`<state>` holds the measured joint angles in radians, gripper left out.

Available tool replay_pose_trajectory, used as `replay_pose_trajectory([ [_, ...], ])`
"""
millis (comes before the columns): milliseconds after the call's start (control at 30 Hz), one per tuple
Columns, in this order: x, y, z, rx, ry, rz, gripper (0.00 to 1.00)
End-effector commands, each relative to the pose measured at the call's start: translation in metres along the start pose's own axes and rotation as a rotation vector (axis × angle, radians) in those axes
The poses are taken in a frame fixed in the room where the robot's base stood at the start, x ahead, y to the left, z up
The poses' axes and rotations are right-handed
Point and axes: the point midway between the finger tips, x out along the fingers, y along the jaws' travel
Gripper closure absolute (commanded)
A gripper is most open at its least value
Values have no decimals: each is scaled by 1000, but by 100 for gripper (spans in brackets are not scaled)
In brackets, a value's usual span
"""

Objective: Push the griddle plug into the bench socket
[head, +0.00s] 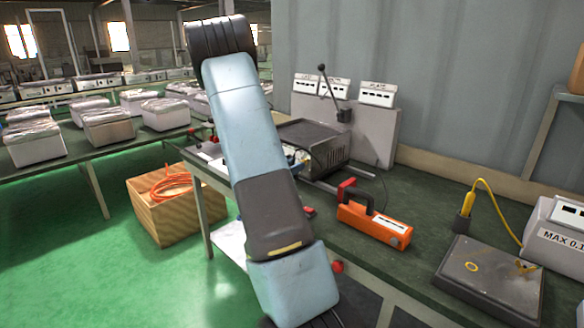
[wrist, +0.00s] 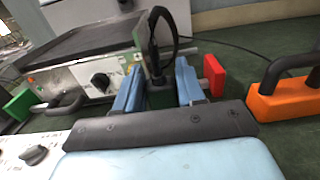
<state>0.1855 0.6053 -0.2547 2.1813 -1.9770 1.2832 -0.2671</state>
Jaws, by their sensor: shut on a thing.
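The griddle is a low metal box with a dark flat top (head: 315,135) on the bench; its front with a black knob shows in the wrist view (wrist: 72,78). My gripper (wrist: 158,72) has its two blue fingers shut on the dark griddle plug (wrist: 160,97), in front of the griddle's right side. A black cable rises from the plug in a loop. I cannot make out the bench socket or whether the plug touches it. In the head view my arm hides most of this spot.
A red block (wrist: 213,75) lies close beside the right finger. An orange device with a handle (head: 373,222) stands further right. A grey plate (head: 490,278) and a yellow cable (head: 492,200) are at the bench's right. A green block (wrist: 18,104) is at left.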

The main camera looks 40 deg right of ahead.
Motion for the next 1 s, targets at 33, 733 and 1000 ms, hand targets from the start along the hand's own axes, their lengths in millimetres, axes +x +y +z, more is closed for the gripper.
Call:
replay_pose_trajectory([
  [33, 0, 0, -3, -2, 0, 0, 92],
  [733, 0, 0, -52, -1, 0, 0, 92],
  [1000, 0, 0, -58, 0, 0, 0, 92],
])
